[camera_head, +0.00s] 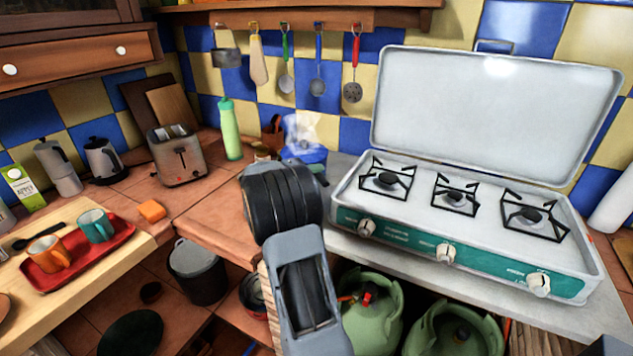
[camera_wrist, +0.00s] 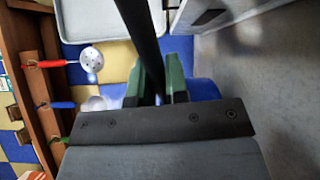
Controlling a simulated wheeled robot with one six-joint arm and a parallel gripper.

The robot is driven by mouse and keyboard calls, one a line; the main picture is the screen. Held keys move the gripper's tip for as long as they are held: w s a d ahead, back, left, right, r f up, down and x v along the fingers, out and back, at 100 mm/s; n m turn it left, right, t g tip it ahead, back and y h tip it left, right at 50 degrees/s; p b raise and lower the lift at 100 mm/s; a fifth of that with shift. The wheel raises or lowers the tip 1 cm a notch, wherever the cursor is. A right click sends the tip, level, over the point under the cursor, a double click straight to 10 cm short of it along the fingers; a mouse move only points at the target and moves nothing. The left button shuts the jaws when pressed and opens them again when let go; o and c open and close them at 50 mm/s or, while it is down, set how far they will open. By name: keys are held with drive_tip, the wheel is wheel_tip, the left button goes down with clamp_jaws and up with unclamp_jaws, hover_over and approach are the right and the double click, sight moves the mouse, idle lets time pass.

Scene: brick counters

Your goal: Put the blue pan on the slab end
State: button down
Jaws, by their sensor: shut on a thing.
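The blue pan (camera_head: 306,156) shows in the head view at the back of the counter, just beyond my gripper (camera_head: 318,170). My wrist and arm hide much of it. In the wrist view, my gripper's green fingers (camera_wrist: 158,85) are shut on a long black handle (camera_wrist: 143,35). Blue of the pan (camera_wrist: 203,90) shows behind and beside the fingers. I cannot tell whether the pan touches the surface below. The slab (camera_head: 420,268) is the grey top under the stove; its left end lies right beside my gripper. It also shows in the wrist view (camera_wrist: 260,85).
The open-lidded camping stove (camera_head: 450,250) covers most of the slab. A green bottle (camera_head: 230,130) and a toaster (camera_head: 177,155) stand to the left. A whitish translucent shape (camera_head: 302,130) shows above the pan. Utensils hang on the wall, including a red-handled skimmer (camera_head: 353,75).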

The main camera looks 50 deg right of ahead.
drive_tip(key=shift+f, duration=1.4)
drive_tip(key=c, duration=1.6)
unclamp_jaws()
drive_tip(key=shift+f, duration=0.2)
drive_tip(key=o, duration=0.5)
drive_tip(key=shift+r, duration=0.1)
